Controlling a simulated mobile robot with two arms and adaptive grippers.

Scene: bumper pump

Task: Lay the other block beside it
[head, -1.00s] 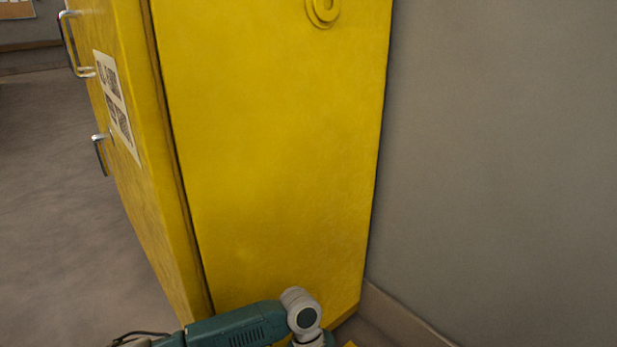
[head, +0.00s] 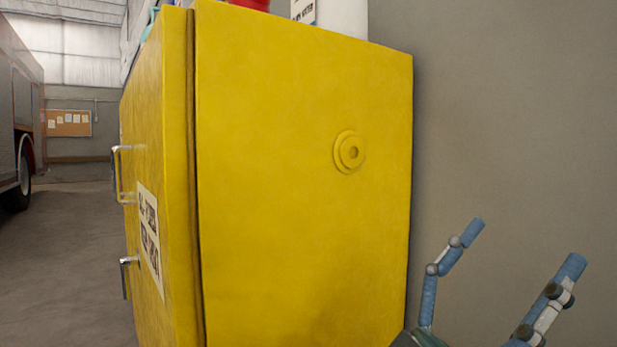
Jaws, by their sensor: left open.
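No block shows in the head view. My left gripper (head: 523,250) is at the lower right, fingers pointing up, spread apart and empty. It shows in front of the grey wall, to the right of the yellow cabinet. Its base is cut off by the bottom edge of the picture. My right gripper is out of view.
A yellow cabinet (head: 300,190) with handles and a label on its left face fills the middle. A red item (head: 250,4) and a white container (head: 340,17) stand on top. A grey wall (head: 510,120) is at right. Open floor (head: 75,265) and a vehicle (head: 18,115) are at left.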

